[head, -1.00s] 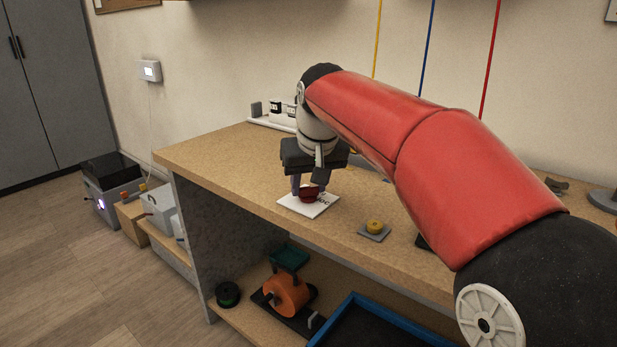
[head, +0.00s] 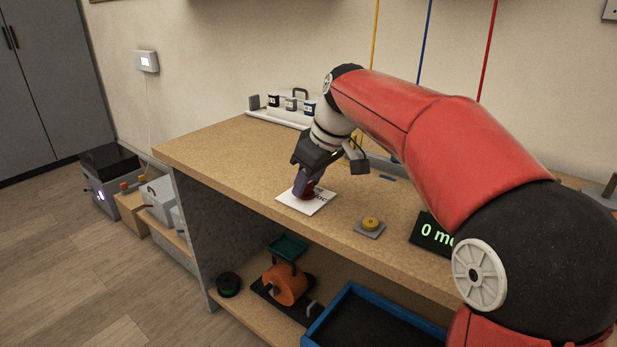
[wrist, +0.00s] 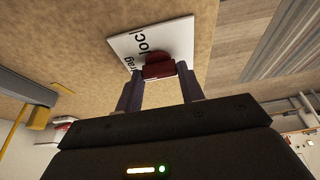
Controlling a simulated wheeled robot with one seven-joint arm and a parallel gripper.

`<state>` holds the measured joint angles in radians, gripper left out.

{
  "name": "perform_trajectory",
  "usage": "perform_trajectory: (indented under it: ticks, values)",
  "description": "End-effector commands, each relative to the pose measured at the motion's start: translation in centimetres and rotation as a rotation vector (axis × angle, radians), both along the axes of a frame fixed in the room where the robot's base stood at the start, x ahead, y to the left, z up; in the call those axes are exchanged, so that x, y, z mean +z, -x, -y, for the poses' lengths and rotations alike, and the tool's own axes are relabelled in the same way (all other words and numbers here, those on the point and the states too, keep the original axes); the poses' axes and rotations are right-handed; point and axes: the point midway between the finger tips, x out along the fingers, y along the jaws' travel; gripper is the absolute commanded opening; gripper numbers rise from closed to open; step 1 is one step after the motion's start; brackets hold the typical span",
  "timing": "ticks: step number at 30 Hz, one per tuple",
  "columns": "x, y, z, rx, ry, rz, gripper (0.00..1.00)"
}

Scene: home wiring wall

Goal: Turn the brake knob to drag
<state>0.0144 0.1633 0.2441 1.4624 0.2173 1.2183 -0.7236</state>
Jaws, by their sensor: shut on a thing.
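The brake knob (wrist: 158,66) is dark red and sits on a white plate (wrist: 178,40) with black lettering. In the wrist view I read "drag" and part of a second word that looks like "lock". In the head view the plate (head: 318,205) lies on the workbench near its front edge. My gripper (head: 304,190) is shut on the knob, with one finger on each side, and it leans over the plate. The fingers hide most of the knob in the head view, and I cannot tell which word it points at.
A small grey base with a yellow knob (head: 370,223) sits to the right of the plate. A dark display (head: 428,232) reads "0 m", partly hidden by my arm. A white rack (head: 280,115) stands at the back. A blue tray (head: 340,290) is on the lower shelf.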

Motion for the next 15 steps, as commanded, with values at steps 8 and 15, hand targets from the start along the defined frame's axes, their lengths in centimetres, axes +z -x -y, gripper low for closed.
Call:
perform_trajectory:
  ticks: [8,15]
  values:
    - [0.15,-0.06,-0.01,0.009,0.0,0.005,0.15]
    - [0.15,-0.06,-0.01,0.009,-0.001,0.004,0.47]
